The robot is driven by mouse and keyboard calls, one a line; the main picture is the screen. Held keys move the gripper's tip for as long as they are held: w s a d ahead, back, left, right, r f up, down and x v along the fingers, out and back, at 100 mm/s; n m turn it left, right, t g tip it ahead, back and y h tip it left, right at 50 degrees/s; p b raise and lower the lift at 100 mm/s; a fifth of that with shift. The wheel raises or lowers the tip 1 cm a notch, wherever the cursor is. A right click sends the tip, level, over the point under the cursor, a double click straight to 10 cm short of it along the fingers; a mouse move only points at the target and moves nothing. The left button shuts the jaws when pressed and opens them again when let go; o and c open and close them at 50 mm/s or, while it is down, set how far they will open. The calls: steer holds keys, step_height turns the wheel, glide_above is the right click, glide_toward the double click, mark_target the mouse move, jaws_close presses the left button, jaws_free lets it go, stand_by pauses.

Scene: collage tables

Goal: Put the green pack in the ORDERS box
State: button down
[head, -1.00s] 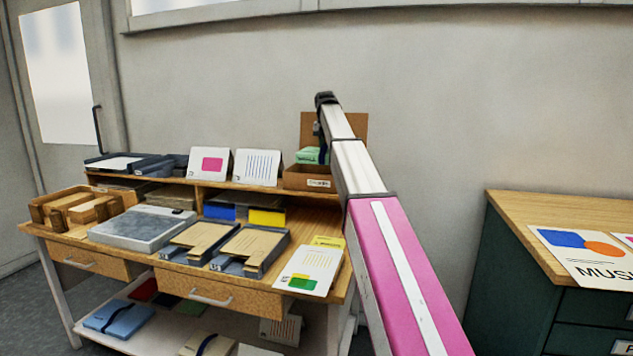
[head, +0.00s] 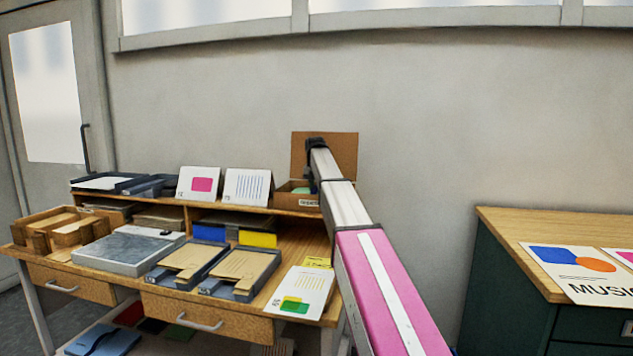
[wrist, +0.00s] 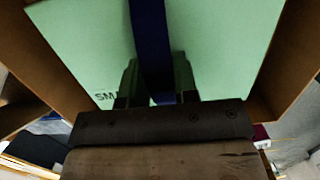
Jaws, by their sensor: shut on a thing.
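The green pack (wrist: 215,45) fills much of the wrist view, with a dark blue band (wrist: 150,40) around it and partly covered lettering. My gripper (wrist: 157,97) is shut on it, one finger on each side of the band. Brown walls of the box (wrist: 290,75) stand on both sides of the pack, so it is inside the box opening; whether it touches the bottom is hidden. In the head view the open box (head: 285,199) is on the desk's raised shelf, with a small label too blurred to read surely. A bit of green pack (head: 301,190) shows over its front edge.
Two white cards (head: 198,184) stand left of the box on the shelf. Below, the desk top (head: 300,243) holds trays, a grey case (head: 128,252) and a printed sheet (head: 300,290). A dark green cabinet (head: 500,290) stands at right.

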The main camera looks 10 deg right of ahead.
mark_target(315, 187)
steer(key=shift+f, duration=0.25)
steer(key=c, duration=0.9)
jaws_free()
steer(key=r, duration=0.4)
steer(key=s+r, duration=0.1)
steer(key=r, duration=0.7)
steer(key=shift+s+a, duration=0.35)
